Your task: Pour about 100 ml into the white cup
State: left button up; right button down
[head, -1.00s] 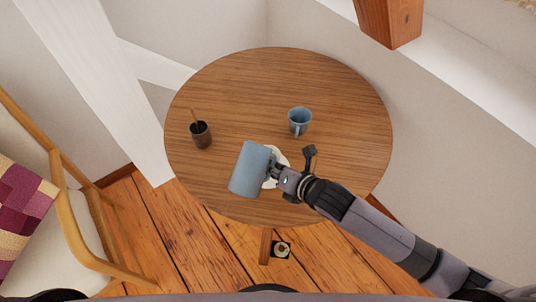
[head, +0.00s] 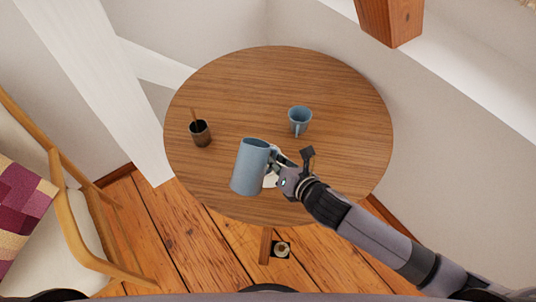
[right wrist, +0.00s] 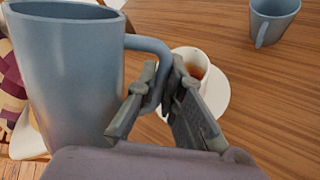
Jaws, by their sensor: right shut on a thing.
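My right gripper (head: 286,175) is shut on the handle of a blue-grey pitcher (head: 250,168), holding it above the near part of the round table. The pitcher is close to upright, and it fills the left of the right wrist view (right wrist: 68,75), where my right gripper (right wrist: 162,92) grips the handle. The white cup (right wrist: 196,62) stands on a white saucer (right wrist: 219,106) just right of the pitcher, with some reddish-brown liquid inside. In the head view, the pitcher and gripper hide most of the cup and saucer. My left gripper is not in view.
A blue mug (head: 300,119) stands on the wooden table (head: 270,80) behind the gripper. A dark cup (head: 200,133) with a stick in it stands at the table's left. A cushioned chair (head: 60,215) is at left.

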jog(key=n+t+b, duration=0.1)
jog(key=b, duration=0.2)
jog(key=s+f+n+t+b, duration=0.1)
jog(key=t+b, duration=0.1)
jog(key=b, duration=0.2)
jog(key=n+t+b, duration=0.1)
jog(key=n+b, duration=0.1)
jog(key=b, duration=0.2)
jog(key=shift+s+a+f+t, duration=0.15)
jog(key=shift+a+f+t, duration=0.05)
jog(key=shift+a+t, duration=0.2)
jog(key=shift+n+t+b, duration=0.3)
jog(key=shift+n+b, duration=0.1)
jog(key=shift+b, duration=0.2)
jog(key=shift+s+r, duration=0.1)
